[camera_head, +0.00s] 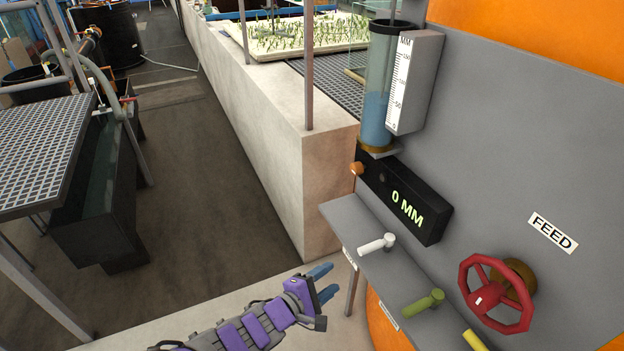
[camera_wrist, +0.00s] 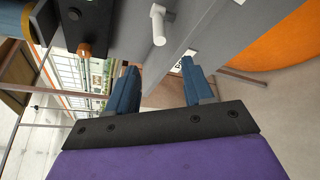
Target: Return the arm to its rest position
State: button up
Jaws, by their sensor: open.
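My purple and grey arm reaches in from the bottom of the head view, and my gripper (camera_head: 322,282) is at its end, left of and below the grey shelf with the handles. In the wrist view my gripper (camera_wrist: 162,90) shows two blue fingers spread apart with nothing between them. The white handle (camera_head: 377,244) on the shelf is closest to the gripper and apart from it. The white handle also shows in the wrist view (camera_wrist: 158,26), beyond the fingers.
A grey panel carries a black display (camera_head: 405,205) reading 0 MM, an orange knob (camera_head: 356,169), a red wheel (camera_head: 497,293) and a blue-filled gauge tube (camera_head: 378,100). Green (camera_head: 423,302) and yellow handles stand on the shelf. A pale wall (camera_head: 270,140) runs back. The floor left of it is open.

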jog(key=shift+d, duration=0.1)
jog(key=s+d+r+m+g+y, duration=0.1)
jog(key=s+d+r+m+g, duration=0.3)
jog(key=s+d+m+g, duration=0.3)
jog(key=s+d+r+m+g, duration=0.4)
jog(key=s+d+r, duration=0.15)
jog(key=d, duration=0.25)
jog(key=s+a+r+m+y, duration=0.1)
jog(key=s+a+r+y, duration=0.1)
jog(key=s+a+y, duration=0.2)
jog(key=s+a+r+m+g+y, duration=0.1)
jog(key=s+a+y, duration=0.3)
jog(key=s, duration=0.7)
jog(key=r+m+y, duration=0.1)
jog(key=y, duration=0.1)
jog(key=shift+y, duration=0.4)
jog(key=shift+o, duration=0.2)
